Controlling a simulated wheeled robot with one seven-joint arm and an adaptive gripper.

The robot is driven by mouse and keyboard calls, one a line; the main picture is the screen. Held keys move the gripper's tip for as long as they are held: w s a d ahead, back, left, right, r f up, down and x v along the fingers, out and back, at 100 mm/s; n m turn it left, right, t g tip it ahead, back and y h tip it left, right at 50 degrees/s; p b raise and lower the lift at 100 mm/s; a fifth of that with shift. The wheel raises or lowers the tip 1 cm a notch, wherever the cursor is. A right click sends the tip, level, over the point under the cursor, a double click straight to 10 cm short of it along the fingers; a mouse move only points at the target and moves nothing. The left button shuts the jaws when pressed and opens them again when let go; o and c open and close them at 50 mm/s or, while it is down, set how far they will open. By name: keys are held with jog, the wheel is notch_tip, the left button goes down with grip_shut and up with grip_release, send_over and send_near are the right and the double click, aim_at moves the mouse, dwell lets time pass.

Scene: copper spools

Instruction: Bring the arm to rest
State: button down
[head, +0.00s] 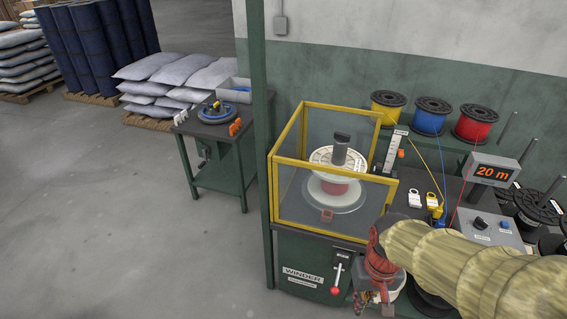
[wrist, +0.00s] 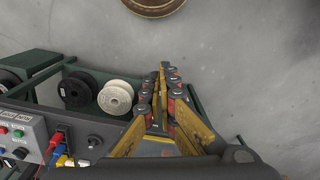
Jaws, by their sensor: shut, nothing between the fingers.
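My arm (head: 470,262), in a tan sleeve, reaches in from the lower right in the head view, in front of the winder bench. Its reddish wrist end (head: 378,258) is beside the winder's front; the fingertips cannot be made out there. In the wrist view my gripper (wrist: 163,72) has its fingers together with nothing between them. It points at bare grey floor, beyond the bench edge.
The winder's yellow-framed guard (head: 287,160) encloses a white spool (head: 340,158). A red-knobbed lever (head: 336,290) is on its front. A black spool (wrist: 77,90) and white spool (wrist: 115,97) sit on a shelf. A round brown object (wrist: 153,6) is ahead. Floor at left (head: 110,220) is clear.

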jog(key=s+r+t, duration=0.2)
jog(key=r, duration=0.6)
jog(key=s+r+t, duration=0.1)
jog(key=r+t, duration=0.2)
jog(key=r, duration=0.5)
jog(key=shift+s+d, duration=0.2)
jog(key=shift+s, duration=0.2)
jog(key=c, duration=2.6)
grip_release()
